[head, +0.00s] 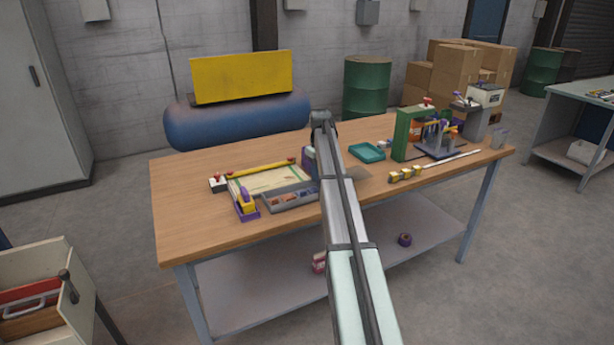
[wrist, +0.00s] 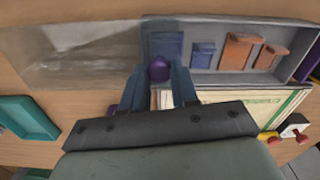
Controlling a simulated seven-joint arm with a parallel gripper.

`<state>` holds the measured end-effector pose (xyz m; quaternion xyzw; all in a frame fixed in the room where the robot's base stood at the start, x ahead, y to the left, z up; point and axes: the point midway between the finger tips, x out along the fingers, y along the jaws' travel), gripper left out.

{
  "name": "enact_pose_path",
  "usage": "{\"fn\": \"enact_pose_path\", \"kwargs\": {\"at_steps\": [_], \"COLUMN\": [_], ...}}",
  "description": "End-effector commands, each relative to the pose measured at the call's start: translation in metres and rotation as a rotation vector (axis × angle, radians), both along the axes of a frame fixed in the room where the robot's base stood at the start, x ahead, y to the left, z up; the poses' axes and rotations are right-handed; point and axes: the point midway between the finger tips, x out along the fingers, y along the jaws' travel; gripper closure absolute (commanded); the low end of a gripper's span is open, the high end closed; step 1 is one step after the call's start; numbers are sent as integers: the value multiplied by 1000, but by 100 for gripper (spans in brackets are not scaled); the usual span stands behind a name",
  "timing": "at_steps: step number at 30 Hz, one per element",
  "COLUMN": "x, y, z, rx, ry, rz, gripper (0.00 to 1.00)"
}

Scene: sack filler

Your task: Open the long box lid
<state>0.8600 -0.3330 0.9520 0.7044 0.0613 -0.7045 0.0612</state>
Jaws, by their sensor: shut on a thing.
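The long box (wrist: 283,62) is a grey tray-like box in the wrist view, with blue and brown blocks showing in its open part. It also shows in the head view (head: 268,203), partly behind my arm. A clear lid (wrist: 70,58) sticks out past the box's left end in the wrist view, over the table. Its inner end seems to overlap the box's left end. My gripper (wrist: 160,75) is shut on a round purple knob (wrist: 159,67) near that end. Whether the knob joins the lid is hidden. In the head view my arm hides the fingers.
A teal tray (wrist: 28,117) lies left of my gripper in the wrist view. A framed board (head: 262,180) lies close behind the box, and a purple holder (head: 246,207) stands at its left end in the head view. A green stand (head: 402,135) is farther right.

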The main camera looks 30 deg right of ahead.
Motion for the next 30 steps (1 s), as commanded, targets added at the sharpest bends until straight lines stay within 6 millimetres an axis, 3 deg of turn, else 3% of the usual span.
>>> {"fn": "enact_pose_path", "kwargs": {"at_steps": [14,15,22,30], "x": [0,0,0,0], "y": [-8,-8,-8,-8], "z": [0,0,0,1], "rx": [-1,-1,0,0], "ry": [0,0,0,0], "rz": [1,1,0,0], "gripper": [100,68,46,45]}}
